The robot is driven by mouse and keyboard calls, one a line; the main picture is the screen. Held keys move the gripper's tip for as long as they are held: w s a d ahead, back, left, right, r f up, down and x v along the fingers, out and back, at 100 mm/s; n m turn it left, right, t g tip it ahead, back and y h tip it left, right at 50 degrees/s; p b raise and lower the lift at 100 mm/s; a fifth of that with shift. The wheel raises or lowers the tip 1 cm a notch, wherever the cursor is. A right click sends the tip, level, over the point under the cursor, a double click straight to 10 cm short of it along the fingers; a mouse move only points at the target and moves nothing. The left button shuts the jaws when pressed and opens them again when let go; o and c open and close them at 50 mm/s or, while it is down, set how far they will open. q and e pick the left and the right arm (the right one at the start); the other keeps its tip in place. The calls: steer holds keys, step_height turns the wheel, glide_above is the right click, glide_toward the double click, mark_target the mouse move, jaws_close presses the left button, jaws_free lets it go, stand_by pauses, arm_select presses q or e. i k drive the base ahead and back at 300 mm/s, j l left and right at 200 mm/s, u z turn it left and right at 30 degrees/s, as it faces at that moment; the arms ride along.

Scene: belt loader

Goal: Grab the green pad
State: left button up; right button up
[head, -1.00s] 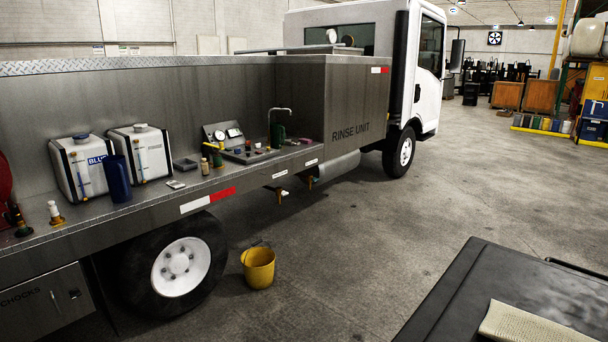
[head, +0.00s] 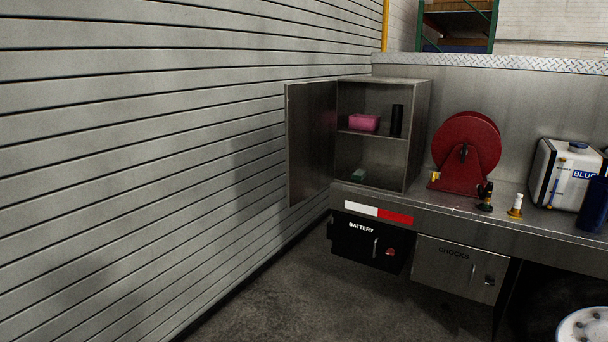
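A small green pad (head: 358,175) lies on the floor of an open metal cabinet (head: 417,140) on the truck bed, left of the red hose reel. It sits in the lower compartment, near the front left. Neither of my grippers shows in the head view.
The cabinet door (head: 311,142) stands open to the left, near the slatted wall (head: 140,150). A pink box (head: 364,123) and a black cylinder (head: 397,120) stand on the upper shelf. A red hose reel (head: 466,150) is to the right. Floor (head: 330,285) is clear below.

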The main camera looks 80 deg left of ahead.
mark_target(358, 175)
steer(key=u, duration=2.4)
steer(key=i+l+z, duration=0.2)
steer(key=i, duration=1.45)
steer(key=k+j, duration=0.05)
steer(key=j, duration=0.05)
